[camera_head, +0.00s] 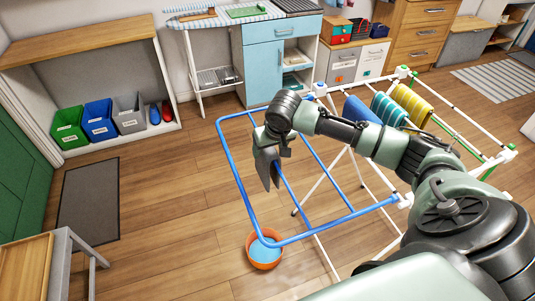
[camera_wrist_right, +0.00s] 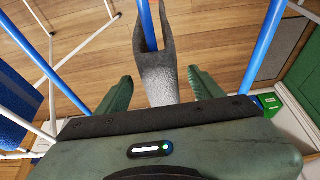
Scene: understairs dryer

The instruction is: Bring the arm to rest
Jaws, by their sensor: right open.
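My right gripper (camera_head: 272,143) reaches over the blue-railed wing of the drying rack (camera_head: 240,180) in the head view. In the right wrist view its two green fingers (camera_wrist_right: 160,88) are spread apart. A grey cloth (camera_wrist_right: 155,60) hangs over a blue bar of the rack and lies between the open fingers, with a gap on each side. In the head view the grey cloth (camera_head: 268,172) hangs just below the gripper. My right arm covers part of the rack. My left gripper is not in view.
An orange bucket (camera_head: 265,262) stands on the floor under the rack's near corner. Blue, striped and yellow cloths (camera_head: 408,104) hang on the rack's far part. Green, blue and grey bins (camera_head: 98,120) sit on the left shelf.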

